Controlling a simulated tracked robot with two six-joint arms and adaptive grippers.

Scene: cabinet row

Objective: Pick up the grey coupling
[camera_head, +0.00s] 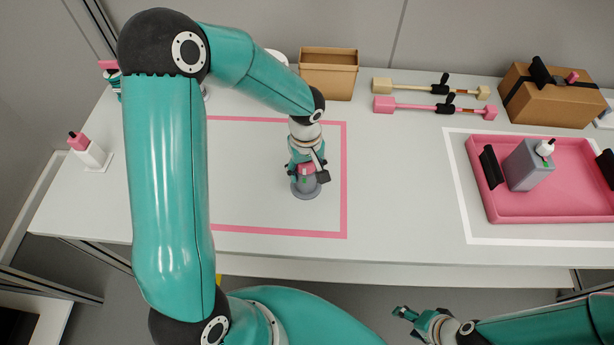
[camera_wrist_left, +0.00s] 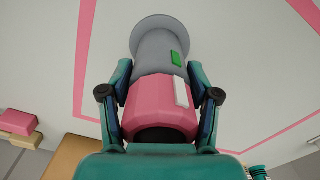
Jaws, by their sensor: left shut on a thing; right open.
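The grey coupling (camera_head: 306,189) has a wide round flange, a pink section and a small green mark. It is inside the pink outlined square on the table, flange downward; I cannot tell whether the flange touches the tabletop. My left gripper (camera_head: 307,168) is shut on it from above. In the left wrist view the coupling (camera_wrist_left: 160,50) sits between the two fingers of the left gripper (camera_wrist_left: 158,82), which press on both sides around where the grey meets the pink. My right gripper (camera_head: 408,318) is open and empty, in front of the table's front edge.
A pink tray (camera_head: 520,213) inside a white outline holds a grey container (camera_head: 525,165). Cardboard box (camera_head: 555,98), tan bin (camera_head: 328,75) and two bar-shaped tools (camera_head: 425,106) stand along the back. A pink-capped bottle (camera_head: 90,152) stands left. The table between the outlines is clear.

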